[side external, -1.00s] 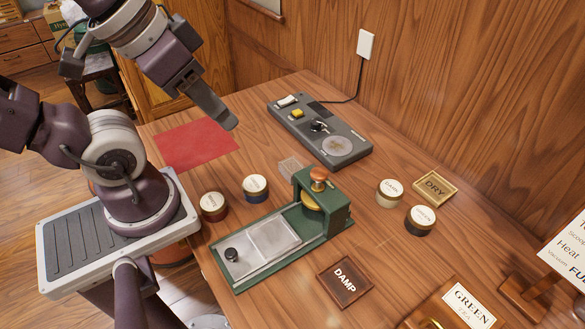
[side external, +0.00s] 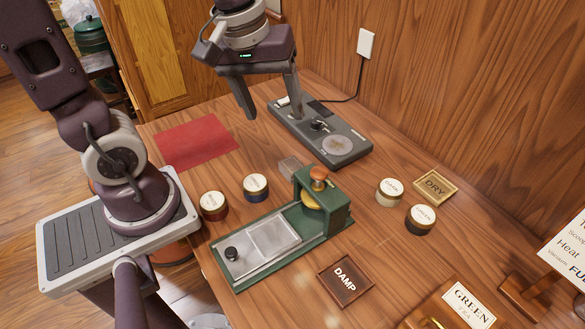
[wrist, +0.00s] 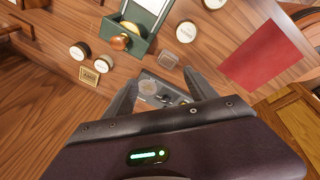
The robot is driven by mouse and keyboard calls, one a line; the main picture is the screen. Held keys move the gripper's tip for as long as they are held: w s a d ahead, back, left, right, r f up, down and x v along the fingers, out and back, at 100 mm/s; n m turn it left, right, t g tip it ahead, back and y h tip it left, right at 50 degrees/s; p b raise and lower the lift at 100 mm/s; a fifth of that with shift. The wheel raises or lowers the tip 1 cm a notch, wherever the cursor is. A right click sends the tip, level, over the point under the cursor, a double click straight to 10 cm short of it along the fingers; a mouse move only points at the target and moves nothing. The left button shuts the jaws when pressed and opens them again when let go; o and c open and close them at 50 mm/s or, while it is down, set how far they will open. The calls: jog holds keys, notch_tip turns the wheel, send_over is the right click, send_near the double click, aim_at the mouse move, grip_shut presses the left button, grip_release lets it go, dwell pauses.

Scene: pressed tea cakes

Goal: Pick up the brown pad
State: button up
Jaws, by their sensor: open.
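No thing in view is plainly a brown pad. A dark brown square tray (side external: 345,280) marked DAMP lies flat at the table's front, in the side view. A round tin with a reddish-brown side (side external: 213,206) and a pale labelled top stands left of the green press (side external: 322,215). My gripper (side external: 270,104) is open and empty, raised above the table near the grey control box (side external: 340,145), far from the DAMP tray. In the wrist view its open fingers (wrist: 160,84) flank the control box with nothing between them.
A blue-sided tin (side external: 256,188) and a small clear block (side external: 290,168) stand near the press. Two more tins, one cream (side external: 389,193) and one dark (side external: 420,220), stand right of it by the DRY tray (side external: 435,187). The red mat (side external: 195,140) is bare.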

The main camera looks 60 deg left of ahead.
aim_at(292, 165)
jog(key=w+a+f+n+g, duration=0.1)
jog(key=w+f+n, duration=0.1)
jog(key=f+n, duration=0.1)
jog(key=w+f+n+g, duration=0.1)
jog(key=w+f+n, duration=0.1)
jog(key=f, duration=0.3)
jog(key=w+a+f+n, duration=0.1)
jog(key=w+f+n, duration=0.1)
jog(key=f+n, duration=0.2)
jog(key=shift+w+a+f+g, duration=0.2)
jog(key=shift+w+a+g, duration=0.05)
jog(key=shift+a+g, duration=0.15)
notch_tip(292, 165, down, 7)
jog(key=shift+s+a+f, duration=0.15)
jog(key=shift+f, duration=0.05)
jog(key=c, duration=1.4)
notch_tip(292, 165, up, 10)
jog(key=shift+r, duration=0.1)
